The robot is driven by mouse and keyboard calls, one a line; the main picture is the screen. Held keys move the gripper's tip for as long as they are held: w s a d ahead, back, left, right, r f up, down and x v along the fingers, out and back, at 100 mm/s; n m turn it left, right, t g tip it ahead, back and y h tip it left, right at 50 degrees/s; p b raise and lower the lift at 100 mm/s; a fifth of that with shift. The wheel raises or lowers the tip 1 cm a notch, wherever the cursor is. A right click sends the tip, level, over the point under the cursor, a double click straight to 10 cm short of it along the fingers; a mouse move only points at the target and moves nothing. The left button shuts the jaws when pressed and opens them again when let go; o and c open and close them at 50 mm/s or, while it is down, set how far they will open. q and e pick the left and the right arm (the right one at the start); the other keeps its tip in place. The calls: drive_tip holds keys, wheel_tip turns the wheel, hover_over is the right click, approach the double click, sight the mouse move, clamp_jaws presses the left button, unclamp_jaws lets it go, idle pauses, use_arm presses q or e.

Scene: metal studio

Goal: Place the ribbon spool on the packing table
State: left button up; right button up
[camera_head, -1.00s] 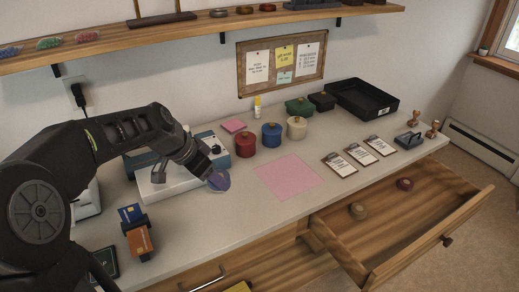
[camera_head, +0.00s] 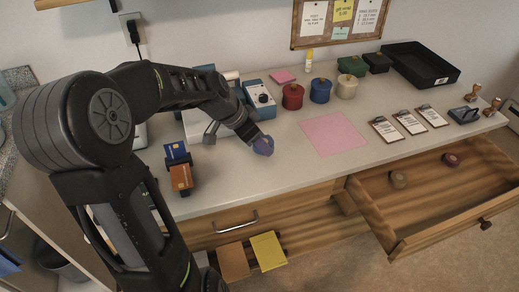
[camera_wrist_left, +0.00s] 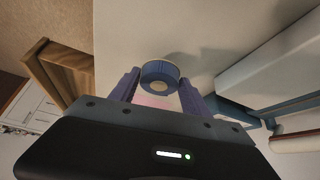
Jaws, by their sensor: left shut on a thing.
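The ribbon spool (camera_head: 263,146) is blue-purple and is held by my left gripper (camera_head: 257,143) above the table (camera_head: 235,172), left of a pink square sheet (camera_head: 334,134). In the left wrist view the spool (camera_wrist_left: 160,75) sits between the two fingertips, its pale round core facing the camera. My left gripper (camera_wrist_left: 160,88) is shut on it there. The gap between spool and tabletop is hard to judge. My right gripper is not in view.
A card holder (camera_head: 180,172) stands left of the gripper. An open drawer (camera_head: 432,190) with two small rolls juts out in front.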

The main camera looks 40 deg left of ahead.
sight(259, 151)
use_arm(q)
drive_tip(key=shift+f, duration=1.95)
drive_tip(key=o, duration=1.3)
drive_tip(key=shift+o, duration=0.2)
drive_tip(key=v, duration=1.2)
